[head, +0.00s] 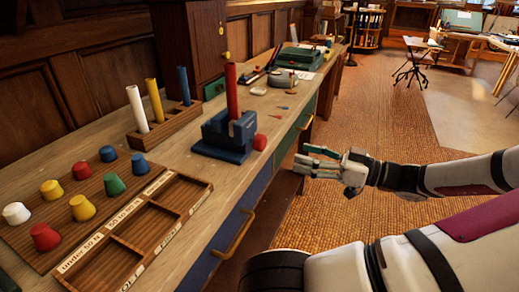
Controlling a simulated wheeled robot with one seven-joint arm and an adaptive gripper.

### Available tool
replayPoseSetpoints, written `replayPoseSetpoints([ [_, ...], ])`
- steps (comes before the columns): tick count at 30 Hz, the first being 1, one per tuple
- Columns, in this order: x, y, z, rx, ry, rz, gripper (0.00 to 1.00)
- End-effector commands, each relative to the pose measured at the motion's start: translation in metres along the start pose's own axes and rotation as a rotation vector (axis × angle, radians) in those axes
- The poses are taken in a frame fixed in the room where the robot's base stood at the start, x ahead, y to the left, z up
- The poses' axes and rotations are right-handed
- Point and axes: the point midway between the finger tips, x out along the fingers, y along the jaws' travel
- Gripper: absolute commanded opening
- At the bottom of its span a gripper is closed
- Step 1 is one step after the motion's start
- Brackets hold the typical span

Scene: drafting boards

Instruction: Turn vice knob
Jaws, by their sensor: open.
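A blue vice (222,138) stands on the wooden bench near its front edge. A red cylinder (231,88) stands upright in the vice. A round red knob (260,142) sits at the right side of the vice. My gripper (304,161) is to the right of the knob and a little lower in the picture, beyond the bench's front edge. Its fingers point left toward the bench, open and empty. They are apart from the knob.
A rack (162,132) of white, yellow and blue cylinders stands behind the vice. Several coloured pegs stand on a board (68,189) at the left, beside a divided tray (187,190). A drawer handle (233,236) juts from the bench front. Open floor (410,130) lies at the right.

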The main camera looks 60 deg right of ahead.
Motion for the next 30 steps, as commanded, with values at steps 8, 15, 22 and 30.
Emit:
replayPoseSetpoints([
  [8,0.055,-0.001,0.002,0.002,-0.001,-0.005,0.59],
  [15,0.097,-0.001,0.002,0.004,-0.002,-0.005,0.59],
  [22,0.118,-0.001,0.002,0.003,-0.002,-0.002,0.59],
  [30,0.122,-0.001,0.001,0.003,-0.003,-0.001,0.59],
])
